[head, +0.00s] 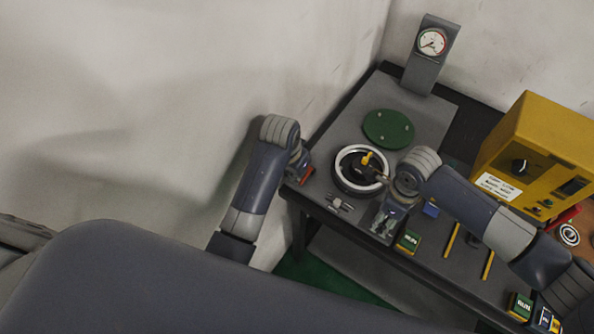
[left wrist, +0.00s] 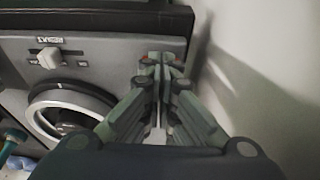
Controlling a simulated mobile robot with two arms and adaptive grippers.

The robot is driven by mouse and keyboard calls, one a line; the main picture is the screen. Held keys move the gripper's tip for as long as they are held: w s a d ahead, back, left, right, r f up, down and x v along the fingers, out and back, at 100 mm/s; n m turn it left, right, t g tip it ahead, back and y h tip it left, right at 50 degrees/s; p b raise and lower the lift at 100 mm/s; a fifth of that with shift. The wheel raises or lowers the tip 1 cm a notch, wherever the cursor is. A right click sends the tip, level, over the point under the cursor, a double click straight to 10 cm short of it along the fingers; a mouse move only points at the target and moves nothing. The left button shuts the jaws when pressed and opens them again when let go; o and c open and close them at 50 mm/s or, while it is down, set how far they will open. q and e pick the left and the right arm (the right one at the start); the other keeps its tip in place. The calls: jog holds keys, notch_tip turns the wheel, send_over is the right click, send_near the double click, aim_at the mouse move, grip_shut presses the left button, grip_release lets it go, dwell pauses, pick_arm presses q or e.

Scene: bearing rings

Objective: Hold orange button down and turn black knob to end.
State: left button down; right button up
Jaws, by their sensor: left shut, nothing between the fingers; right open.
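An orange-red button (head: 306,175) shows at the near left corner of the grey bench panel, partly covered by my left gripper (head: 301,163). In the left wrist view the left gripper (left wrist: 162,65) has its fingers together and empty, with a trace of red (left wrist: 177,72) beside the tips; whether the button is pressed I cannot tell. A round black knob (head: 350,177) sits inside a silver ring (head: 340,178), with a yellow-orange piece on top.
A small slider (head: 340,203) is in front of the ring; it also shows in the left wrist view (left wrist: 50,58). A green disc (head: 388,128) and a gauge (head: 432,41) stand behind. A yellow box (head: 545,130) is at right. Small boxes and yellow strips lie along the front.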

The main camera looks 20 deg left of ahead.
dwell(0.3)
jog(key=n, duration=0.9)
jog(key=shift+c, duration=0.2)
jog(key=c, duration=0.7)
jog(key=shift+m, duration=2.5)
